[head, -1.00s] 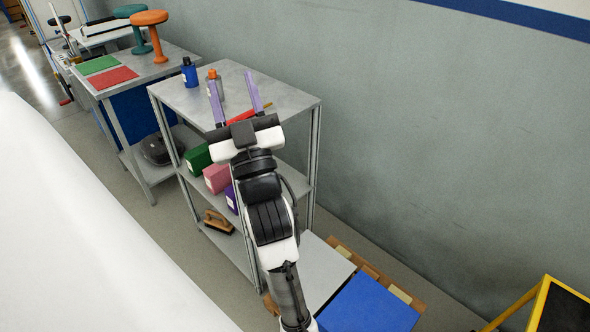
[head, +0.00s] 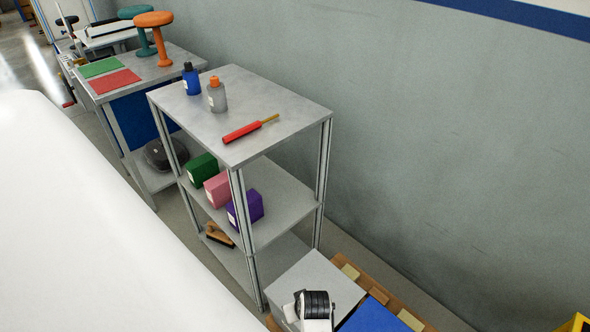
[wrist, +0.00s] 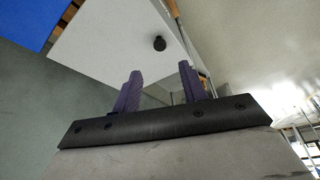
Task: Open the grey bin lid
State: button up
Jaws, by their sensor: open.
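The grey bin lid (head: 318,278) is a flat light-grey square low beside the shelf, at the bottom of the head view. It is partly hidden by my arm. In the wrist view the grey lid (wrist: 112,38) fills the upper middle, with a small round black knob (wrist: 159,43) on it. My gripper (wrist: 160,69) is open, with its two purple fingers apart and nothing between them. The fingers point toward the lid, and the knob appears just beyond the gap between the tips. I cannot tell the distance. The gripper itself is outside the head view.
A blue lid (head: 368,317) lies right beside the grey one, and shows in the wrist view's upper left (wrist: 30,22). A grey metal shelf (head: 290,117) with bottles, a red-handled tool and boxes stands close behind. A plain wall bounds the right side.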

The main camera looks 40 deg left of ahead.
jog(key=x, duration=1.1)
jog(key=shift+w+a+f, duration=0.1)
jog(key=shift+a+f, duration=0.05)
jog(key=shift+f, duration=0.05)
grip_shut()
